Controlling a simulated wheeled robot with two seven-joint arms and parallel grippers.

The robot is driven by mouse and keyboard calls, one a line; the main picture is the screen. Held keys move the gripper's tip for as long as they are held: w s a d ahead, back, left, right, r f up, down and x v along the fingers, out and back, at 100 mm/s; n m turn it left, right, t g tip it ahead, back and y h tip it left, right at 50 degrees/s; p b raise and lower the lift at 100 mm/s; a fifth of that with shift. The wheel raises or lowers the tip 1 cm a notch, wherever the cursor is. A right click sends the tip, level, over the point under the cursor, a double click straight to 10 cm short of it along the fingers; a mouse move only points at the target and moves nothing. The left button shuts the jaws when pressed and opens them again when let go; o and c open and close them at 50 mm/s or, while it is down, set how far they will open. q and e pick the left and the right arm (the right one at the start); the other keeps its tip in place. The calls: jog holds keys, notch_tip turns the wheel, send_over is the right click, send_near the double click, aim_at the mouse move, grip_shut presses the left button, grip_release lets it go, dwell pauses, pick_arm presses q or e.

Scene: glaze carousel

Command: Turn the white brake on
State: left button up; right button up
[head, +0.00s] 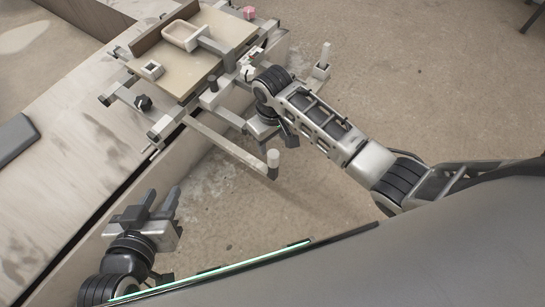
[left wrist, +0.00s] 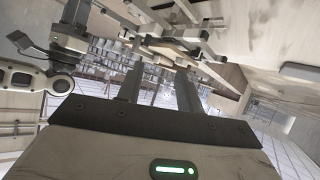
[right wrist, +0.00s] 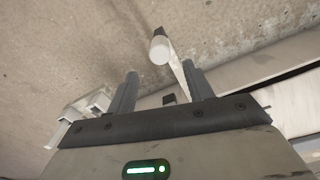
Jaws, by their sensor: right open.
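A second pale upright handle (head: 325,55) stands at the fixture's right end. I cannot tell which part is the white brake. My left gripper (head: 160,198) is open and empty at lower left, apart from the fixture.
The fixture carries a beige board (head: 222,27) with a white tray (head: 181,36) and a small square block (head: 152,70). A pink cube (head: 249,12) sits at its far end. A pale bench (head: 70,125) extends left. Bare floor (head: 440,70) lies to the right.

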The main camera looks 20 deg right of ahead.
aim_at(273, 152)
notch_tip(273, 152, down, 9)
jog(key=b, duration=0.3)
jog(key=shift+f, duration=0.2)
grip_shut()
